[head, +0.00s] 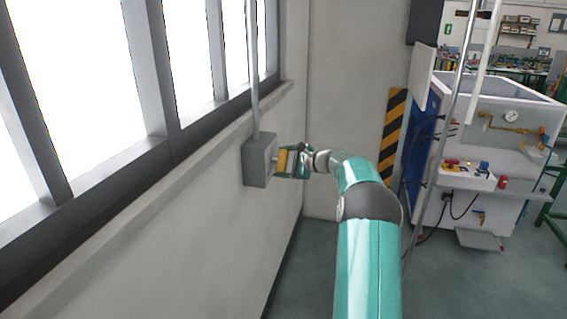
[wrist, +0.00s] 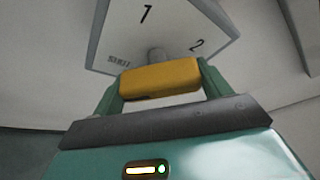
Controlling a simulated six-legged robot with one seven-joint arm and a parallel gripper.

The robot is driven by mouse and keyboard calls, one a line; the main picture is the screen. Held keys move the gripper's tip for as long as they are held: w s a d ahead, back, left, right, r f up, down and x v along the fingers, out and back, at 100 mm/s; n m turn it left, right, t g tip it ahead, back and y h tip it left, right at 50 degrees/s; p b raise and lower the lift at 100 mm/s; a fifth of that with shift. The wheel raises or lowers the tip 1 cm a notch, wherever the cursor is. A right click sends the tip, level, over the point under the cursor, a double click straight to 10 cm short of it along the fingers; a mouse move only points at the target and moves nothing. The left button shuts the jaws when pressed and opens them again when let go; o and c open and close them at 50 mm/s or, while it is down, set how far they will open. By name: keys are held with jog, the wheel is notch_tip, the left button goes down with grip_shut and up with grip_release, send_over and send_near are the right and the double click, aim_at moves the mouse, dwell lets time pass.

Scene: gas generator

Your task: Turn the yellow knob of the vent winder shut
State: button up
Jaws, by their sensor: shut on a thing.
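The vent winder is a grey box (head: 259,162) on the wall below the windows, with a vertical rod above it in the head view. In the wrist view its pale face plate (wrist: 185,28) carries the marks 1, 2 and SHUT. The yellow knob (wrist: 160,78) is a bar on a short grey shaft in front of the plate. It lies nearly level in the wrist view, its left end a little lower. The knob also shows in the head view (head: 282,161). My gripper (wrist: 160,84) is shut on the knob, one finger at each end.
The wall and window ledge (head: 190,135) run along the left. A blue and white machine (head: 480,150) with a gauge stands at the right, beside a yellow-black striped panel (head: 391,130). A thin pole (head: 455,110) stands before the machine. Green floor (head: 310,270) is clear below my arm.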

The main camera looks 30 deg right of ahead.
jog(key=shift+n, duration=0.3)
jog(key=n+t, duration=0.1)
jog(key=n, duration=0.1)
jog(key=shift+d+n+t+h, duration=0.1)
jog(key=shift+n+t+h, duration=0.2)
jog(key=shift+n+t, duration=0.1)
jog(key=n+t, duration=0.1)
jog(key=n, duration=0.2)
jog(key=shift+n+t, duration=0.3)
jog(key=shift+n, duration=0.1)
jog(key=n+t+y, duration=0.1)
jog(key=n, duration=0.3)
jog(key=shift+n, duration=0.3)
jog(key=shift+n+t+y, duration=0.3)
jog(key=shift+n+y, duration=0.25)
jog(key=shift+n, duration=0.75)
jog(key=shift+n+t+y, duration=0.3)
jog(key=shift+n+y, duration=0.25)
jog(key=shift+n, duration=0.75)
jog(key=shift+r, duration=0.1)
jog(key=o, duration=1)
